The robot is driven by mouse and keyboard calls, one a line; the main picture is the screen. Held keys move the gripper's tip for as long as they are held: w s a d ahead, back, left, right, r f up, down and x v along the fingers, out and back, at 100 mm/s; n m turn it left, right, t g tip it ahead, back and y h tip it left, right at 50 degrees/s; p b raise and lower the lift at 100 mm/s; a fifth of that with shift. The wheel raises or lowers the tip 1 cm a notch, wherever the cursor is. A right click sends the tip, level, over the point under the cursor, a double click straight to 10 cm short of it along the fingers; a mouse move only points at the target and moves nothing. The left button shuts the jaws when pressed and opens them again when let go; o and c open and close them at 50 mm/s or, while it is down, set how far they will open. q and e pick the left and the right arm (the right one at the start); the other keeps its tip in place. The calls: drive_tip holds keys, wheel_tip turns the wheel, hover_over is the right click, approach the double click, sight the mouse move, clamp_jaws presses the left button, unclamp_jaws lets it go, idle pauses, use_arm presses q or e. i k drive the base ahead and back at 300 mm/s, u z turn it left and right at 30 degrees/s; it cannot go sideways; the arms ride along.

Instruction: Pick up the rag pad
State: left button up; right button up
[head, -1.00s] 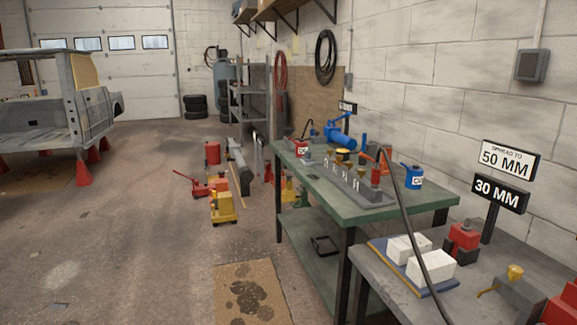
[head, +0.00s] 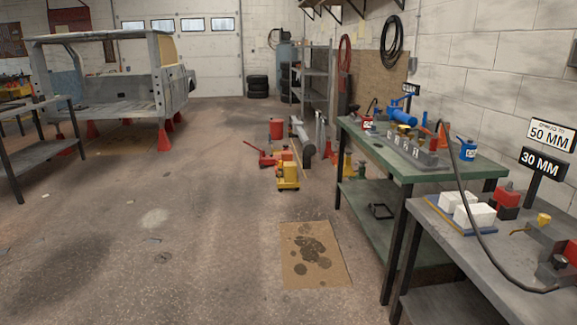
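No thing in view is labelled as the rag pad, and I cannot tell for sure which one it is. Two white, block-shaped pads (head: 474,216) lie side by side on a blue mat with a tan edge (head: 438,209), on the grey bench (head: 470,262) at the right. A flat brown sheet with dark oily stains (head: 329,276) lies on the floor left of the benches. Neither of my grippers shows in the head view.
A green-topped bench (head: 400,172) with tools stands behind the grey bench. A black cable (head: 465,205) hangs across both. A yellow jack (head: 288,177) and a red jack (head: 267,160) stand on the floor. A vehicle frame (head: 105,108) stands back left.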

sight(373, 132)
drive_tip(key=u, duration=0.3)
drive_tip(key=i, duration=2.5)
drive_tip(key=z, duration=0.25)
drive_tip(key=i, duration=2.2)
drive_tip(key=z, duration=2.05)
drive_tip(key=i, duration=1.15)
drive_tip(key=z, duration=0.85)
